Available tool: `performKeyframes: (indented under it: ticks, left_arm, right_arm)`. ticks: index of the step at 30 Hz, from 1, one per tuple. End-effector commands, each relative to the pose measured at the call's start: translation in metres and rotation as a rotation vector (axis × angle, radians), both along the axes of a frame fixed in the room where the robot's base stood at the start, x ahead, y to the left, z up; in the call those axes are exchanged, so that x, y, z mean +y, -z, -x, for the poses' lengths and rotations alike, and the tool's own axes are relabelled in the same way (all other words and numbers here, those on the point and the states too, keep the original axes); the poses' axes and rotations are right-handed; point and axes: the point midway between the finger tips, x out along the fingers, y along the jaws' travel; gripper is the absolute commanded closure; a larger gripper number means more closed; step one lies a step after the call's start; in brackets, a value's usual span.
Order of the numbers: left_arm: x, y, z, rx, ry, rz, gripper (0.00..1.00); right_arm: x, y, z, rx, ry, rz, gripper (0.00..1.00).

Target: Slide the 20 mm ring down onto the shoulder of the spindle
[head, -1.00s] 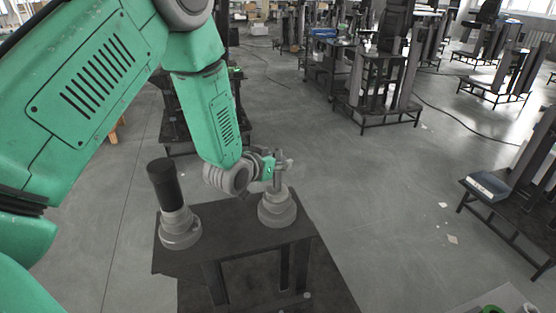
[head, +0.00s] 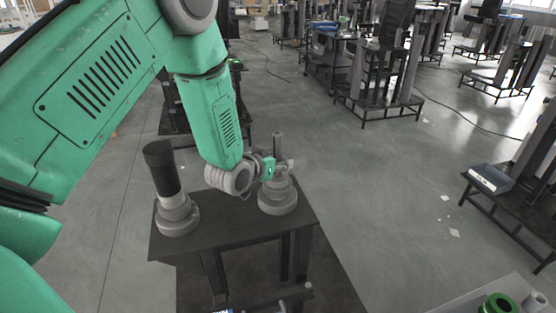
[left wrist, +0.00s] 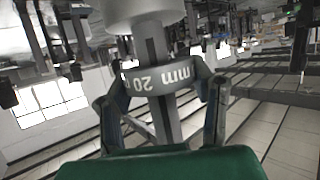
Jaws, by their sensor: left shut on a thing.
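The spindle (head: 277,196) stands upright on a dark table, with a wide grey stepped base and a thin post. The grey 20 mm ring (left wrist: 158,78), marked "20 mm", is around the spindle's post (left wrist: 155,47) in the left wrist view, where the lettering is upside down. A short stretch of bare post separates it from the wide grey shoulder (left wrist: 138,10). My left gripper (head: 280,168) is shut on the ring, with a finger at each side of it; it also shows in the left wrist view (left wrist: 160,92). My right gripper is not in view.
A grey stepped stand with a black-topped cylinder (head: 160,168) stands left on the same table (head: 230,232). A green ring (head: 497,304) lies on a grey surface at the bottom right. Other dark frames stand farther back; open floor surrounds the table.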

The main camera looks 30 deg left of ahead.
Motion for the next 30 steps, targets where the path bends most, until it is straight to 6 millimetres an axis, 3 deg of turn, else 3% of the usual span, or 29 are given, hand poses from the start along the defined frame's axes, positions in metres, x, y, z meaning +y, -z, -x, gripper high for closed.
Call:
performKeyframes:
  ticks: [15,30]
  left_arm:
    - [0.000,0.025,0.000,-0.001,0.000,0.000,0.83]
    - [0.000,0.029,0.000,-0.002,0.000,0.000,0.83]
  right_arm:
    - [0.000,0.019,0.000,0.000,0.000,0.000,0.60]
    - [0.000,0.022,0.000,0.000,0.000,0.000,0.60]
